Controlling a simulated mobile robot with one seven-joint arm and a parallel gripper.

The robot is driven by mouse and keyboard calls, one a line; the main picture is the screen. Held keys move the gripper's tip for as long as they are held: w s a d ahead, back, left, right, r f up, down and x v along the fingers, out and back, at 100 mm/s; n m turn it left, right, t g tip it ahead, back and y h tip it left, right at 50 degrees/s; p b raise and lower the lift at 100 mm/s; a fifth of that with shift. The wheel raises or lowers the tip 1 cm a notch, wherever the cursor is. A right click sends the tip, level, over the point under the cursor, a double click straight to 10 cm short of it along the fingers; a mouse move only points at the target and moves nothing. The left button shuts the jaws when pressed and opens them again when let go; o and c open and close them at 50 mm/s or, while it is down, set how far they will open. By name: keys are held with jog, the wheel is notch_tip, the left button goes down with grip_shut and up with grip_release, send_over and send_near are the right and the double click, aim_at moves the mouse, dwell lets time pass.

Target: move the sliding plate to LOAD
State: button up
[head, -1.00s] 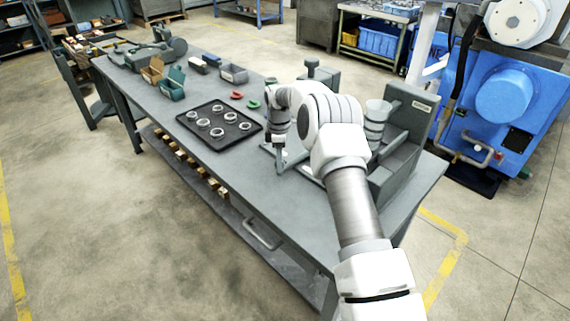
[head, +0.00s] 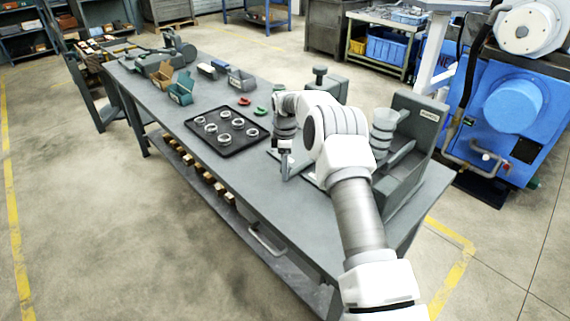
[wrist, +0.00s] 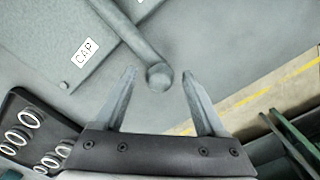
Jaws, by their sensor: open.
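In the wrist view a grey flat-topped part with a "CAP" label (wrist: 85,50) lies at upper left. A grey bar with a round knob (wrist: 158,77) runs down from the top and ends between my fingertips. My gripper (wrist: 158,72) is open, one finger on each side of the knob, with gaps showing; whether they are level with it in height I cannot tell. In the head view my gripper (head: 287,168) points down low over the bench, beside the grey machine (head: 408,145). My arm hides much of that area. I cannot tell which part is the sliding plate, and no LOAD mark is readable.
A black tray (head: 223,154) with several metal rings lies left of my gripper on the bench (head: 180,107). Red (head: 244,101) and green (head: 261,111) small parts and open bins (head: 181,90) stand farther back. A blue machine (head: 495,125) stands beyond the bench at right.

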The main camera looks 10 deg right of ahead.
notch_tip(320, 180, up, 17)
jog(key=p, duration=0.1)
jog(key=shift+r, duration=0.2)
jog(key=shift+r, duration=0.1)
jog(key=s+r+m+t, duration=0.3)
jog(key=s+r+m, duration=0.4)
jog(key=s+r, duration=1.15)
jog(key=s+f+m+t, duration=0.1)
jog(key=s+f+m, duration=0.1)
jog(key=s, duration=0.6)
jog(key=s+d+f+m, duration=0.1)
jog(key=s+f+m, duration=0.2)
jog(key=s, duration=0.5)
jog(key=s+f+m+t, duration=0.1)
jog(key=s+f+m, duration=0.1)
jog(key=s, duration=0.7)
jog(key=shift+d+f+m+t, duration=0.3)
jog(key=shift+d+f+m, duration=0.05)
jog(key=shift+m, duration=0.55)
